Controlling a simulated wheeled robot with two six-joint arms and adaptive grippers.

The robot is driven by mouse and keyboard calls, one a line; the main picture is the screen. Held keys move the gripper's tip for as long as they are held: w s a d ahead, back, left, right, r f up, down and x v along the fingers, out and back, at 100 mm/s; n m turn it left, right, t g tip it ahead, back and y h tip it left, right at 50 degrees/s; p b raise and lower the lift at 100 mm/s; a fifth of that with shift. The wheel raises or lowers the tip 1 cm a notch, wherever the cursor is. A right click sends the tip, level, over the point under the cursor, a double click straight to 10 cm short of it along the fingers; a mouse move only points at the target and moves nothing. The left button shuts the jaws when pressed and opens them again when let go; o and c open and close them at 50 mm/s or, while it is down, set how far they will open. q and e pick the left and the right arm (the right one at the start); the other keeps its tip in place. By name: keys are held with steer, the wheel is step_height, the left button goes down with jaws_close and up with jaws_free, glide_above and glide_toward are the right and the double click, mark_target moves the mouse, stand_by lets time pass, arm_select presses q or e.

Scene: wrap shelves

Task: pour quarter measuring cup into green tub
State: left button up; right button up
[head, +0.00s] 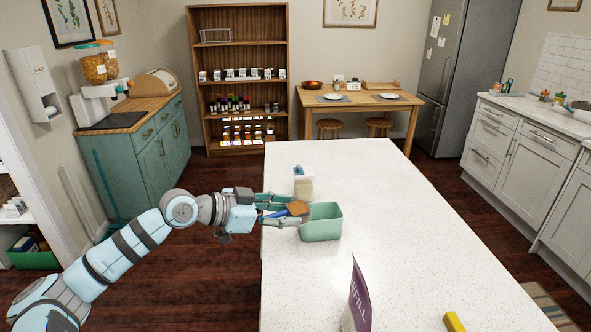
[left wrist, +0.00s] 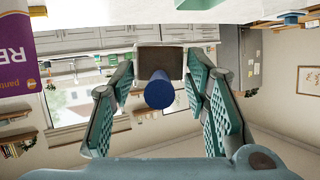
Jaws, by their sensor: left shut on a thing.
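The green tub (head: 321,228) stands on the white counter near its left edge. My left gripper (head: 287,213) is at the tub's left side and is shut on the measuring cup (head: 298,208) by its blue handle. The brown cup end is at the tub's left rim, partly hidden by the fingers. In the left wrist view the handle's round blue end (left wrist: 159,91) shows between the fingers, with the cup's dark squarish end (left wrist: 160,62) beyond it. I cannot tell what is in the cup or how far it is tilted. My right gripper is not in view.
A pale container with a blue top (head: 303,184) stands just behind the tub. A white and purple refill package (head: 358,300) stands at the counter's front, with a yellow object (head: 453,321) to its right. The counter's right and far parts are clear.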

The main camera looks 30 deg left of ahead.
arm_select(q)
steer(key=w+a+r+n+t+y, duration=0.15)
steer(key=w+a+y, duration=0.25)
steer(key=w+a, duration=0.7)
steer(key=a+b+x, duration=0.1)
steer(key=x, duration=0.5)
steer(key=d+f+m+t+y+b, duration=0.1)
steer(key=d+f+m+y+b, duration=0.1)
steer(key=d+f+m, duration=0.2)
steer(key=shift+d+t+y+b, duration=0.3)
steer(key=shift+d+t+b, duration=0.05)
steer(key=shift+d, duration=0.2)
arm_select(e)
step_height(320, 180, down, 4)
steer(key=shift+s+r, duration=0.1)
arm_select(q)
steer(key=shift+f, duration=0.15)
steer(key=shift+s+d+f+m+t+y+b, duration=0.15)
steer(key=shift+m+t+y+b, duration=0.1)
steer(key=shift+m+b, duration=0.35)
steer(key=shift+w+d+f+m+t+y+b, duration=0.1)
steer(key=shift+f+m+t+y+b, duration=0.1)
steer(key=shift+m+b, duration=0.4)
steer(key=shift+s+d+f+m+t+y+b, duration=0.2)
steer(key=shift+m+b, duration=0.25)
steer(key=shift+m, duration=0.3)
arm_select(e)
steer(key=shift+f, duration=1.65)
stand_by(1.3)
